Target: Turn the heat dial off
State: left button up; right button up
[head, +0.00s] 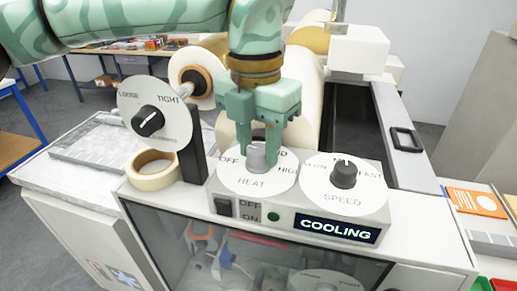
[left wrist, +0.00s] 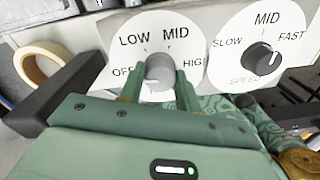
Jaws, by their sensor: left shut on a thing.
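The heat dial is a white disc (head: 257,180) marked OFF, LOW, MID and HIGH, with a grey knob (head: 257,157) at its centre. My left gripper (head: 258,150) comes down from above and is shut on this knob. In the left wrist view the knob (left wrist: 159,68) sits between the two green fingers (left wrist: 158,90). Where the knob points is not clear, as the fingers cover part of it. The label OFF lies left of the knob in both views. My right gripper is not in view.
The speed dial (head: 345,190) with a dark knob stands just right. A display (head: 337,228) reads COOLING, beside a green lamp (head: 273,216) and a rocker switch (head: 236,208). A tension dial (head: 157,117) and tape roll (head: 153,170) stand close on the left.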

aim_at(255, 147)
pick_arm(q)
jog(key=shift+r+n+b, duration=0.1)
jog(key=shift+n+b, duration=0.25)
jog(key=shift+n, duration=0.45)
jog(key=o, duration=1)
jog(key=r+p, duration=0.1)
jog(key=r, duration=0.4)
jog(key=r+p, duration=0.1)
jog(key=r, duration=0.5)
jog(key=r+p, duration=0.1)
jog(key=r, duration=0.4)
jog(key=shift+w+a+r, duration=0.1)
jog(key=shift+a+r, duration=0.05)
jog(key=shift+a, duration=0.1)
